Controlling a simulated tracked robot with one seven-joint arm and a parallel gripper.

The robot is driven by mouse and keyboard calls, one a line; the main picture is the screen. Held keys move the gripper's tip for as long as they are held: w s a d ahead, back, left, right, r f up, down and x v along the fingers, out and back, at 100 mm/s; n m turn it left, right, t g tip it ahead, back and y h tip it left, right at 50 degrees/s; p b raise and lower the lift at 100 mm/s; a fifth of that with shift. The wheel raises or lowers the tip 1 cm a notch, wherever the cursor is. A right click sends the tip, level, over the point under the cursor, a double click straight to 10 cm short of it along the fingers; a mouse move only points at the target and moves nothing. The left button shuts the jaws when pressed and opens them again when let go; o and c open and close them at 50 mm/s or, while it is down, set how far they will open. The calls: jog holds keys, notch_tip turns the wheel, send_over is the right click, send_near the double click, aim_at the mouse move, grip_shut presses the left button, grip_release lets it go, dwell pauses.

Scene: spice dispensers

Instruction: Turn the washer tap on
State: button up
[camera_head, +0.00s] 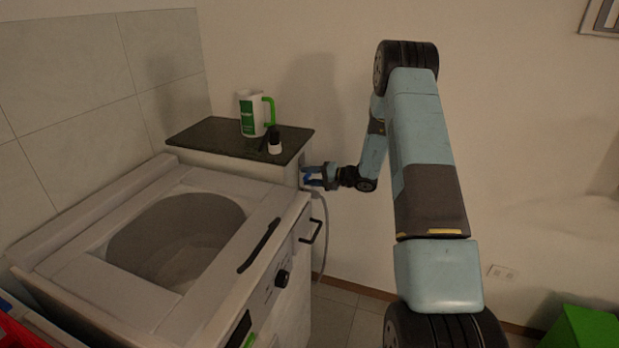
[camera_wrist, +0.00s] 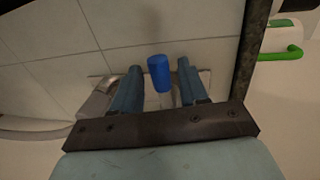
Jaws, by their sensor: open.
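The tap's blue handle (camera_wrist: 159,73) shows in the wrist view between the two fingers of my gripper (camera_wrist: 158,88). The fingers are open, one on each side of the handle, with a visible gap on both sides. A grey metal pipe part (camera_wrist: 99,101) lies to the left, partly behind the left finger. In the head view my gripper (camera_head: 312,178) is beside the right side of the dark-topped cabinet, behind the washer's rear right corner. The tap cannot be told clearly from the fingers there. The washer (camera_head: 85,275) stands at the left with its round top opening showing.
A white and green jug (camera_head: 252,114) and a small black-and-white bottle (camera_head: 274,142) stand on the dark cabinet top (camera_head: 205,138). A grey hose (camera_head: 323,235) hangs below my gripper. A black handle (camera_head: 312,231) sticks out from the washer side.

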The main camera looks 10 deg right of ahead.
jog(key=shift+w+a+f, duration=0.15)
jog(key=shift+w+a, duration=0.15)
jog(key=shift+a, duration=0.15)
jog(key=shift+c, duration=0.4)
grip_shut()
